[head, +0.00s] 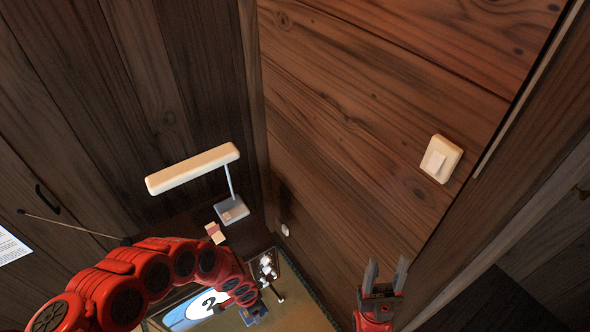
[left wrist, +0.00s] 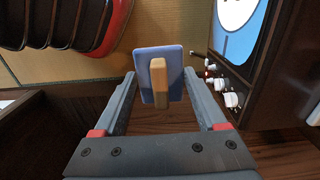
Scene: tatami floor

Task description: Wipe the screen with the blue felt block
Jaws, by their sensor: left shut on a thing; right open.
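The screen (head: 197,308) shows a white disc with a dark mark on a blue ground, low in the head view, partly behind my left arm. It also shows at the upper right of the left wrist view (left wrist: 238,32). The blue felt block (left wrist: 148,62), with a wooden handle (left wrist: 159,82), is held between the fingertips of my left gripper (left wrist: 160,78). The block is apart from the screen, to its left in the wrist view. My right gripper (head: 385,276) is open and empty in front of the wooden wall.
White knobs (left wrist: 228,92) stick out beside the screen on the dark cabinet (left wrist: 277,82). A desk lamp (head: 193,168) and a small box (head: 215,232) stand behind. A switch (head: 440,159) is on the right wall. Tatami (head: 298,300) shows right of the cabinet.

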